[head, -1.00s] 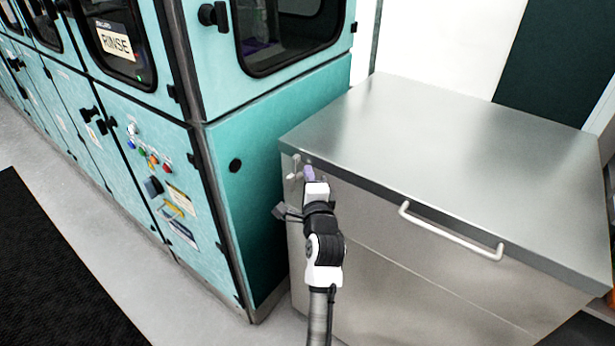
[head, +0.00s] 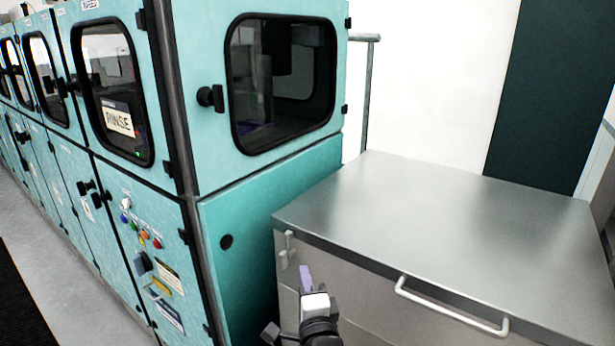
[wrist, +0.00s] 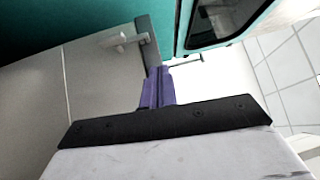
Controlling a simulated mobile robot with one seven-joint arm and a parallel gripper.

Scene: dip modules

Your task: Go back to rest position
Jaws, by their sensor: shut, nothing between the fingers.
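My gripper (head: 306,279) shows at the bottom centre of the head view, in front of the steel cabinet's front face and below its top edge. Its purple fingers are together with nothing between them. In the wrist view the purple fingers (wrist: 157,88) are also closed and empty, pointing toward the cabinet's corner. The lower part of my arm is cut off by the bottom edge of the head view.
A steel cabinet (head: 440,215) with a bare top and a bar handle (head: 450,307) stands on the right. A small latch (head: 287,250) is on its left front. Teal machines (head: 265,235) with windowed doors line the left. Grey floor (head: 65,275) and a black mat lie at lower left.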

